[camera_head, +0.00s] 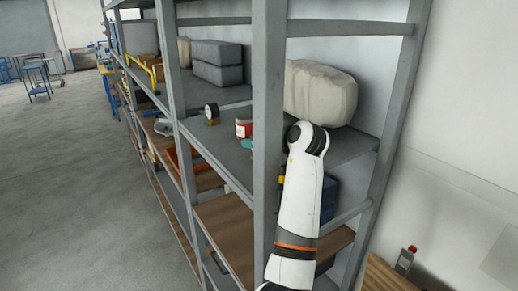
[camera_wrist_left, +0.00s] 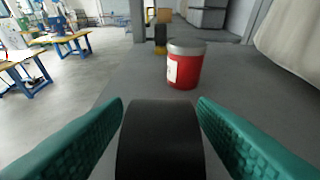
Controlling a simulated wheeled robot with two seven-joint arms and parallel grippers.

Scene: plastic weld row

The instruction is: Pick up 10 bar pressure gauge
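A black, rounded body (camera_wrist_left: 160,140), which looks like a pressure gauge seen edge-on, stands between the teal fingers of my left gripper (camera_wrist_left: 160,112) in the left wrist view. The fingertips lie close along both its sides; I cannot tell whether they press on it. Its dial is not visible. In the head view a shelf post and my arm hide most of this spot. Another gauge (camera_head: 212,112), with a white dial and black rim, stands farther along the same shelf, past a red can (camera_head: 243,128). It appears black with a yellow base (camera_wrist_left: 160,37) in the left wrist view.
The grey shelf (camera_wrist_left: 230,75) carries the red can (camera_wrist_left: 185,65) just ahead of the fingers. A pale wrapped bundle (camera_head: 318,92) lies at the back, and grey boxes (camera_head: 217,62) stand farther along. A vertical post (camera_head: 268,110) stands at the shelf front.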

